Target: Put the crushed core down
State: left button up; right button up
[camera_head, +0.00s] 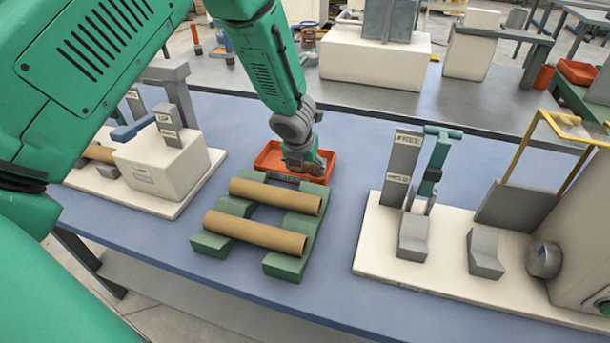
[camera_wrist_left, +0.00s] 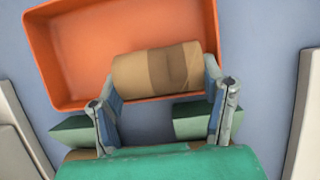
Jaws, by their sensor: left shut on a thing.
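My left gripper (camera_head: 306,168) is over the right part of an orange-red tray (camera_head: 268,158) on the blue table. In the left wrist view its two fingers are shut on the crushed core (camera_wrist_left: 135,75), a short brown tube with a darker, dented band. The core sits between the fingertips, over the lower part of the tray (camera_wrist_left: 75,55). I cannot tell whether it touches the tray floor. In the head view the core is hidden by the gripper. My right gripper is in neither view.
Just in front of the tray, two long brown cores (camera_head: 275,195) lie across green cradles (camera_head: 212,244). A white-based fixture (camera_head: 165,165) stands left. Grey clamps on a cream base (camera_head: 385,250) and a yellow-framed guard (camera_head: 540,130) stand right.

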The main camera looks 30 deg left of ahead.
pick_arm(q)
jog(key=shift+a+f, duration=0.1)
jog(key=shift+f, duration=0.5)
jog(key=shift+a+f, duration=0.15)
jog(key=shift+a, duration=0.35)
jog(key=o, duration=0.9)
jog(key=shift+a, duration=0.3)
jog(key=shift+o, duration=0.2)
jog(key=shift+d, duration=0.35)
jog(key=v, duration=0.2)
jog(key=p+v, duration=0.1)
jog(key=shift+d+r, duration=0.3)
jog(key=shift+r, duration=0.05)
jog(key=a+p+v, duration=0.1)
jog(key=p+v, duration=0.2)
jog(key=v, duration=0.5)
jog(key=shift+s+d+r+p, duration=0.2)
jog(key=shift+d+r+p, duration=0.1)
jog(key=shift+d, duration=0.1)
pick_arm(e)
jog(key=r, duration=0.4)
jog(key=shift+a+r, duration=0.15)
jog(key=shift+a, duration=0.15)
